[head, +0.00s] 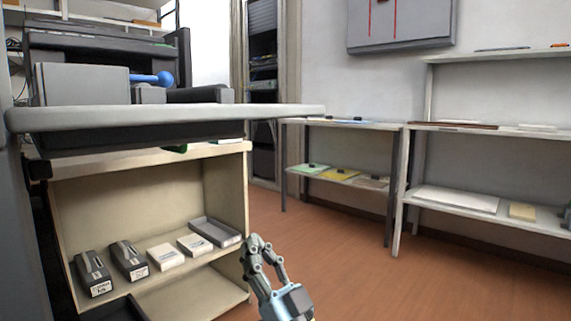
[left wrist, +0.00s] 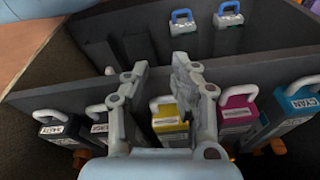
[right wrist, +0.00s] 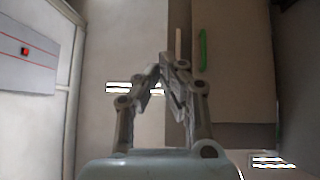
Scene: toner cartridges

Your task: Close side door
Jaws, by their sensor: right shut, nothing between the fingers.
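A light grey panel (head: 200,115), which looks like the side door, stands out level from the machine above the shelf in the head view. My right gripper (head: 257,245) is shut and empty, below and apart from the panel's right end, in front of the shelf unit. In the right wrist view its fingers (right wrist: 160,70) meet at the tips, with a green strip (right wrist: 203,48) on a beige surface beyond. My left gripper (left wrist: 160,68) shows only in the left wrist view, fingers apart, over a compartment with a yellow cartridge (left wrist: 170,122) and a magenta cartridge (left wrist: 238,118).
A beige shelf unit (head: 225,185) below the panel holds black cartridges (head: 128,260), white boxes (head: 166,256) and a grey tray (head: 215,232). Two more shelves (head: 405,185) line the wall. The brown floor (head: 380,280) between is clear. A cyan cartridge (left wrist: 298,102) is at right.

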